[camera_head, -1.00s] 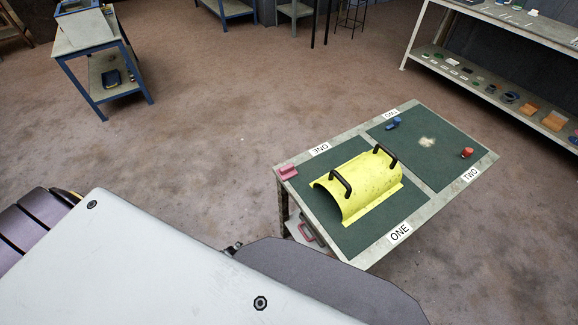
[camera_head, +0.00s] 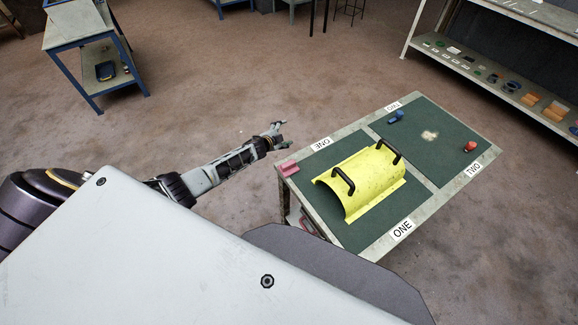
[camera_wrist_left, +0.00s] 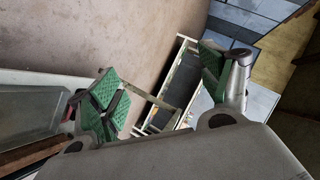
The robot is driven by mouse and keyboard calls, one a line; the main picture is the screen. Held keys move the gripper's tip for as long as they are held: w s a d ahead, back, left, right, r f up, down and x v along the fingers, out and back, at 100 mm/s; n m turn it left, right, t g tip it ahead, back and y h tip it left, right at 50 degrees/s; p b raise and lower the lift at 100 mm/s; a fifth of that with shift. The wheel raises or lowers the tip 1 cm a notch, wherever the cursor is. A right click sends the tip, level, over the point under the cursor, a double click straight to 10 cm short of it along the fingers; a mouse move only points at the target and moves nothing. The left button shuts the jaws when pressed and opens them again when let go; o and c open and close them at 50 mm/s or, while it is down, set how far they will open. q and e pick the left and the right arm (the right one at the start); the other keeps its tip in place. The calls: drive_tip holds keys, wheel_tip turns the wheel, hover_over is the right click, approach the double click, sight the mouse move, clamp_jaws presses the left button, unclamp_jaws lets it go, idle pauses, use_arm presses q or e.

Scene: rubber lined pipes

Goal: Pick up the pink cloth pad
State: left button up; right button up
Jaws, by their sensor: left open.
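The pink cloth pad (camera_head: 287,168) lies at the left corner of the table (camera_head: 384,243), beside the green mat and close to the ONE label at the back. My left gripper (camera_head: 279,130) is open and empty. In the head view it appears just above and to the left of the pad, apart from it. In the left wrist view its green-padded fingers (camera_wrist_left: 160,85) are spread wide, with no pad between them. My right gripper is not in view.
A yellow half-pipe cover (camera_head: 362,184) with two black handles sits on the near mat. A blue item (camera_head: 396,117) and a red item (camera_head: 470,147) lie on the far mat. A blue-framed bench (camera_head: 85,50) stands at the back left, and shelves (camera_head: 500,80) at the right.

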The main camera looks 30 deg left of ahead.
use_arm(q)
drive_tip(key=w+d+r+m+t+h, duration=0.1)
drive_tip(key=w+d+r+m+h, duration=0.25)
drive_tip(key=r, duration=0.65)
drive_tip(key=w+d+r+m+h, duration=0.2)
drive_tip(key=w+d+r+m, duration=0.25)
drive_tip(key=r, duration=0.45)
drive_tip(key=s+d+r+m+g+h, duration=0.3)
drive_tip(key=s+d+r+m+h, duration=0.15)
drive_tip(key=d+r+m, duration=0.5)
drive_tip(key=s+d+f+m+g+y, duration=0.1)
drive_tip(key=s+d+m+g, duration=0.2)
drive_tip(key=s+m+g, duration=0.15)
drive_tip(key=s+d+f+m+g, duration=0.1)
drive_tip(key=s+d+m+g, duration=0.25)
drive_tip(key=s, duration=0.25)
drive_tip(key=s+a+f+m+g+y, duration=0.3)
drive_tip(key=s+a+f+m+y, duration=0.1)
drive_tip(key=s+a+y, duration=0.6)
drive_tip(key=shift+s+a+f+m+p, duration=0.45)
drive_tip(key=shift+s+f, duration=0.35)
drive_tip(key=shift+s, duration=0.45)
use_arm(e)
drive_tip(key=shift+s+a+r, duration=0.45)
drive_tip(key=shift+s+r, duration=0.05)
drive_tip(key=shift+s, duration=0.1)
